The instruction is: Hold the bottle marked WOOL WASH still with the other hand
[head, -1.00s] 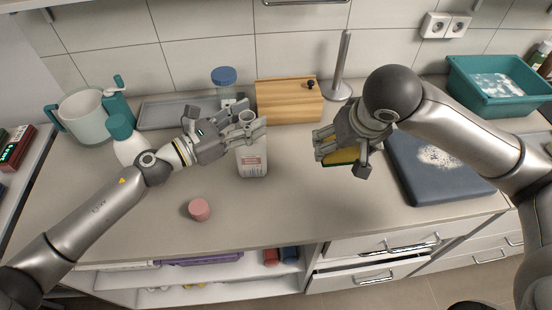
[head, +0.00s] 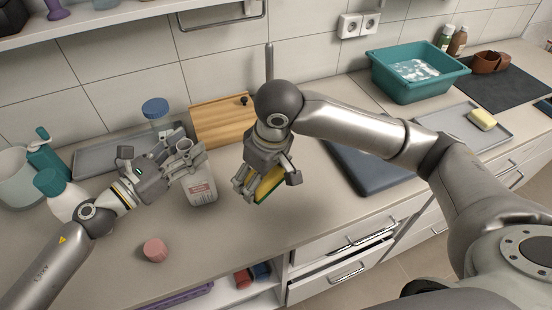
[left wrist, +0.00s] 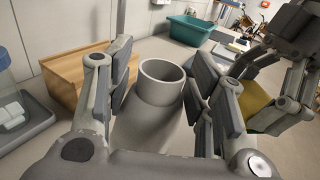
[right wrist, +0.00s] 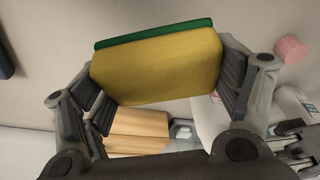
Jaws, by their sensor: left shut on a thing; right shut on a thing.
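A white bottle (head: 201,190) with a small label stands upright on the worktop; I cannot read its words. It has an open neck, seen in the left wrist view (left wrist: 160,85). My left gripper (head: 186,158) is shut on the bottle near its top, with fingers on both sides of the neck. My right gripper (head: 262,183) is shut on a yellow and green sponge (right wrist: 157,65), just right of the bottle and apart from it in the head view.
A pink cap-like piece (head: 155,250) lies in front of the bottle. A wooden box (head: 222,122) and a blue-lidded jar (head: 156,112) stand behind. A white spray bottle with a teal top (head: 60,195) is at left. A dark board (head: 372,168) lies right of my right gripper.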

